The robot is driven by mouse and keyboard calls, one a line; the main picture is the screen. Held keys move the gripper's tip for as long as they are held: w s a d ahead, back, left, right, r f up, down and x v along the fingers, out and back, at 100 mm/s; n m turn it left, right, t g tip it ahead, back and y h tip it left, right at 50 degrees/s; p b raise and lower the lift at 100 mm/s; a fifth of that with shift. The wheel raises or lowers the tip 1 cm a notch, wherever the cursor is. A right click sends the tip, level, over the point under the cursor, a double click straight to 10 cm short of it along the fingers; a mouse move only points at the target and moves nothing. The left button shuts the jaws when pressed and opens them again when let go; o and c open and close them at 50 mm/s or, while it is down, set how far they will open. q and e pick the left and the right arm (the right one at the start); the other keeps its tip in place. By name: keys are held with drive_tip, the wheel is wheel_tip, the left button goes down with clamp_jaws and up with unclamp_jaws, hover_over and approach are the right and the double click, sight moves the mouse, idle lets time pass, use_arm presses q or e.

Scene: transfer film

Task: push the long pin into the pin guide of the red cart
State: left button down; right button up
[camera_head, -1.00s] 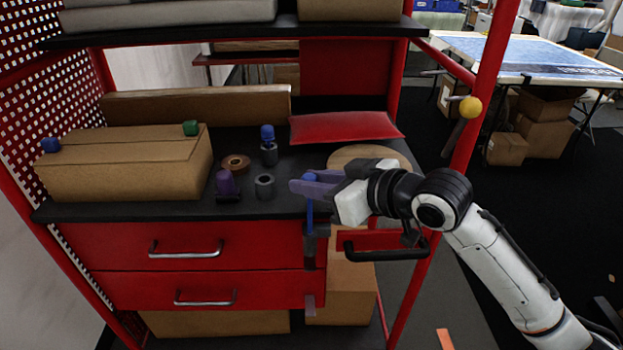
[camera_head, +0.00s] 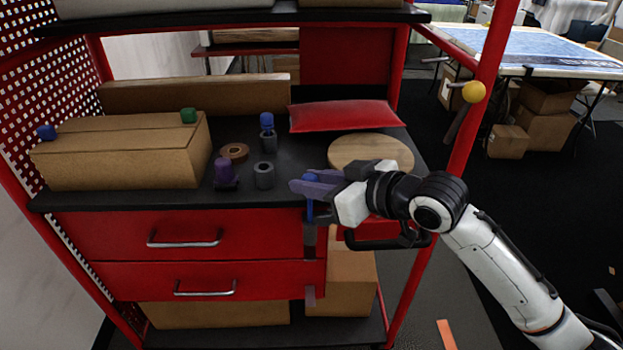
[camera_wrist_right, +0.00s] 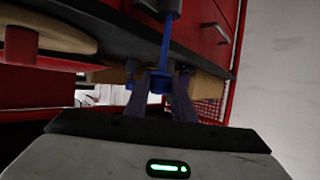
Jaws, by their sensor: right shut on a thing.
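The long blue pin (camera_head: 310,211) stands about upright at the front right corner of the red cart (camera_head: 190,236). My right gripper (camera_head: 312,188) is shut on its upper part. Below the fingers, the pin's shaft runs down to the grey pin guide (camera_head: 310,238) on the cart's front. In the right wrist view, the pin (camera_wrist_right: 165,45) runs between my purple fingers (camera_wrist_right: 159,88) and the grey guide (camera_wrist_right: 169,7). The shaft meets the guide there; how deep its tip sits is hidden. My left gripper is not in view.
On the black worktop (camera_head: 275,198) are a cardboard box (camera_head: 120,160), a purple piece (camera_head: 224,172), a grey ring (camera_head: 264,176), a brown ring (camera_head: 234,152), a red cushion (camera_head: 345,116) and a round wooden board (camera_head: 372,153). A red post (camera_head: 477,125) stands beside my right arm.

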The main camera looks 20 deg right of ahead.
sight(312, 201)
drive_tip(key=shift+f+b, duration=0.9)
drive_tip(key=shift+f, duration=1.2)
drive_tip(key=o, duration=1.1)
drive_tip(key=shift+f, duration=0.15)
drive_tip(key=shift+s+d, duration=0.1)
drive_tip(key=shift+d, duration=0.05)
drive_tip(key=v, duration=1)
drive_tip(key=shift+r, duration=0.4)
